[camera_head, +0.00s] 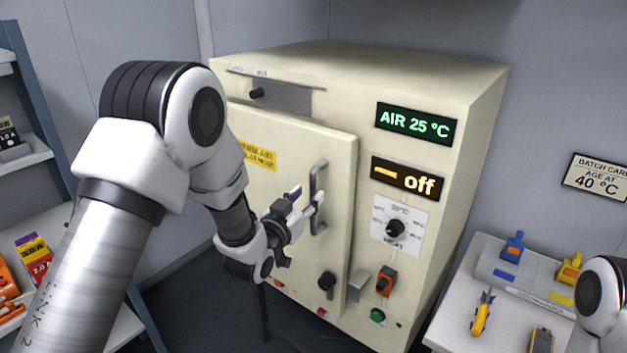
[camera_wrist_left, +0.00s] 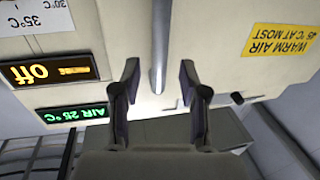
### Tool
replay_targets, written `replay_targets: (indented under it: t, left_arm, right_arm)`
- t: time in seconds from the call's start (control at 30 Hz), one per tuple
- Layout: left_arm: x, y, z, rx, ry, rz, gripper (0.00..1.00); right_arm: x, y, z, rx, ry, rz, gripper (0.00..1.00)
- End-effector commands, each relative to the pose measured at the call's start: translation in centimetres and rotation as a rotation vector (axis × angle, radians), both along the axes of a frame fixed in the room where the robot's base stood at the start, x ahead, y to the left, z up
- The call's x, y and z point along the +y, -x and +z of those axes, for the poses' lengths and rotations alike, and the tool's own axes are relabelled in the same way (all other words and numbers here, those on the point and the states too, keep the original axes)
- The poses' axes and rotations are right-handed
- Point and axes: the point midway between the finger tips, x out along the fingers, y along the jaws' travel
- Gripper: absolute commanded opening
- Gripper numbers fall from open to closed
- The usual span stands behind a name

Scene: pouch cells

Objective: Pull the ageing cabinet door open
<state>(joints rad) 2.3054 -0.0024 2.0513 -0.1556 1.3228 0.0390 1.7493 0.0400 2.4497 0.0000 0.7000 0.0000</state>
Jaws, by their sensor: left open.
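The ageing cabinet (camera_head: 455,170) is a cream box, with its door (camera_head: 285,140) on the left of its front. The door looks shut, its thick right edge standing proud of the front. A grey vertical bar handle (camera_head: 317,180) is near that edge. In the left wrist view, which is upside down, the handle (camera_wrist_left: 161,40) runs between the two spread fingers of the gripper (camera_wrist_left: 158,75), with a gap on each side. My right gripper is out of view.
The cabinet front has an "AIR 25 °C" display (camera_head: 416,123), an "off" display (camera_head: 406,179), a dial (camera_head: 396,228) and a black knob (camera_head: 326,281) low on the door. A side bench (camera_head: 450,318) with tools stands right. Shelves (camera_head: 40,150) stand left.

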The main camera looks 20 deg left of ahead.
Motion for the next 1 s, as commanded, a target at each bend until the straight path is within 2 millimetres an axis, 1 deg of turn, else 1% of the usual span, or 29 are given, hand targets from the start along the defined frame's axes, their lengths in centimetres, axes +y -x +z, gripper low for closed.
replay_targets:
  t: [0.03,0.1,0.2,0.3,0.47,0.5,0.57,0.6,0.63,0.87,1.0]
  left_arm:
    - [-0.2,-1.0,0.4,0.0,-0.001,-0.001,0.43]
    - [-0.4,-2.2,0.4,0.001,-0.001,-0.001,0.43]
    - [-0.5,-3.5,0.2,0.001,-0.001,0.0,0.43]
    - [-0.6,-4.0,0.0,0.002,0.0,0.001,0.43]
    - [-0.6,-4.0,-0.1,0.003,0.0,0.001,0.43]
    - [-0.6,-4.0,-0.1,0.003,0.0,0.001,0.4]
    - [-0.6,-4.0,-0.1,0.003,0.0,0.001,0.19]
    - [-0.6,-4.0,-0.1,0.003,0.0,0.001,0.04]
    - [-0.6,-4.0,-0.1,0.003,0.0,0.001,0.0]
    - [-0.6,-3.9,-0.1,0.002,0.0,-0.001,0.0]
    - [-0.3,-3.4,-0.1,0.004,0.0,-0.016,0.0]
  right_arm:
    - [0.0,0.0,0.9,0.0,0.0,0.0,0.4]
    - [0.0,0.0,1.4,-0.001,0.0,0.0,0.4]
    - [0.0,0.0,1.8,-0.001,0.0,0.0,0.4]
    - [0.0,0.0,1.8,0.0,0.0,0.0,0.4]
    - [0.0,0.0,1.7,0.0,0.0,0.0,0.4]
    - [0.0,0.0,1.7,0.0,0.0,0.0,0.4]
    - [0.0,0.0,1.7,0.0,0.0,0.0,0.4]
    - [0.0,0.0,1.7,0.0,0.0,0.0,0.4]
    - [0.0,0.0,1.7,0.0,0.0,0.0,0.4]
    - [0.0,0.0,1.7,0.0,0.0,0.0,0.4]
    - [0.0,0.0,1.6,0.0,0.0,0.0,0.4]
